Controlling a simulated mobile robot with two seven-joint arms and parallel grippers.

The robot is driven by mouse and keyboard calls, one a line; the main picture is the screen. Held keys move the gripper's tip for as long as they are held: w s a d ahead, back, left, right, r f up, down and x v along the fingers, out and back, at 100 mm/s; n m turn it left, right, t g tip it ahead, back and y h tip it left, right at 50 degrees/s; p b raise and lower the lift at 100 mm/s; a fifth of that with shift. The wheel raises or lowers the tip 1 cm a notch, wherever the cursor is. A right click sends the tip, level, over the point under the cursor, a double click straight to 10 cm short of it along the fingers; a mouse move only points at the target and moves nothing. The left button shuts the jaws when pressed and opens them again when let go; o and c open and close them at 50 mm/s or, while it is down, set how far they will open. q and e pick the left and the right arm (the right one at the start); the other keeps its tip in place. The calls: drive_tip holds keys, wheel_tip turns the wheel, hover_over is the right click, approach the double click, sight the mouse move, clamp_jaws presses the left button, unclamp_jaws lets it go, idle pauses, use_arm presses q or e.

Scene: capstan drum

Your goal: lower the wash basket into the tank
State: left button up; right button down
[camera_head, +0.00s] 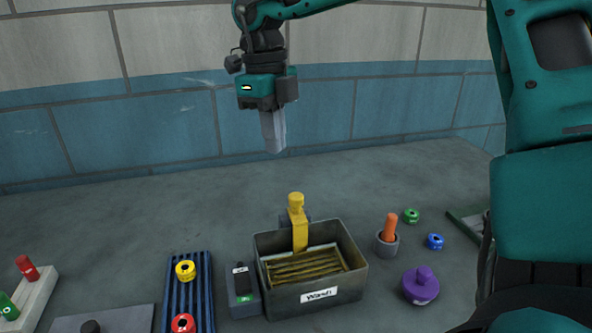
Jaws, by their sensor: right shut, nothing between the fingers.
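A grey open-topped tank (318,296) with a white label that seems to read "Wash" stands at the front middle. Inside it lies a slatted, yellow-brown piece (305,266), which looks like the wash basket; I cannot tell how deep it sits. An upright yellow handle (298,226) with a round knob rises at the tank's back wall; whether it joins the slatted piece is unclear. My right gripper (274,148) points down, shut and empty, well above and behind the tank, apart from the handle. My left gripper is not in view.
A grey switch box (243,300) touches or nearly touches the tank's left side. Left of it, a blue ribbed rack (188,290) carries yellow and red rings. Right are an orange peg in a grey cup (387,245), a purple knobbed piece (421,287) and green and blue rings. The back table is clear.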

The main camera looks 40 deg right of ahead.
wheel_tip(320, 180, up, 7)
drive_tip(key=shift+w+p, duration=0.3)
drive_tip(key=shift+w, duration=0.05)
drive_tip(key=shift+a, duration=0.1)
idle(0.4)
